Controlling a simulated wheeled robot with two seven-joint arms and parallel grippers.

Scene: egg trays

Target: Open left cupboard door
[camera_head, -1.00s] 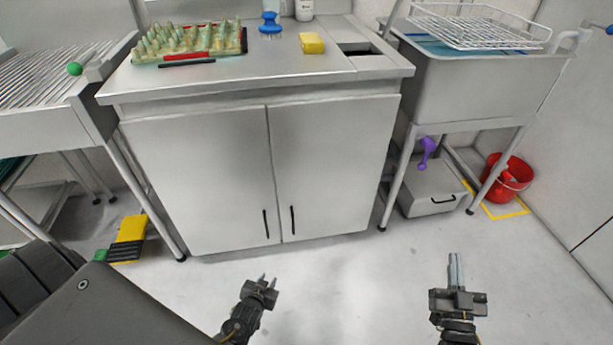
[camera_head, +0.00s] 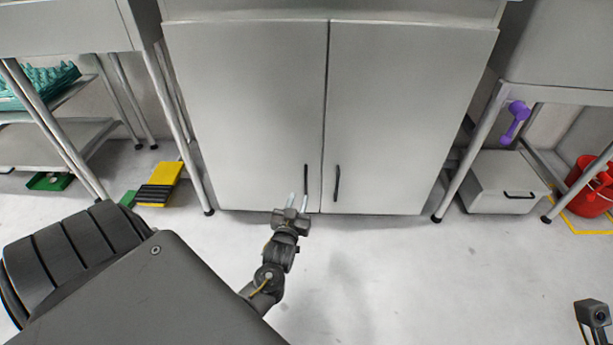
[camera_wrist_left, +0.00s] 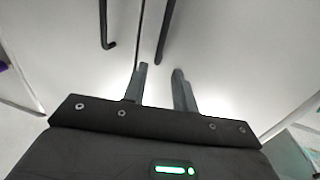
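The left cupboard door (camera_head: 245,110) is a plain grey panel and is shut, flush with the right door (camera_head: 405,115). Its black vertical bar handle (camera_head: 306,180) is at the lower right corner of the door. My left gripper (camera_head: 298,198) is open and empty, just below and slightly left of this handle in the head view. In the left wrist view, the two fingers (camera_wrist_left: 160,70) are apart, and the left door's handle (camera_wrist_left: 165,30) stands beyond them without contact. Part of my right arm (camera_head: 594,315) shows at the bottom right; its fingers cannot be made out.
The right door's handle (camera_head: 337,183) is close beside the left one. A yellow and black object (camera_head: 160,185) lies on the floor left of the cupboard. A grey box (camera_head: 505,182) and red bucket (camera_head: 590,185) are at the right. The floor before the doors is clear.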

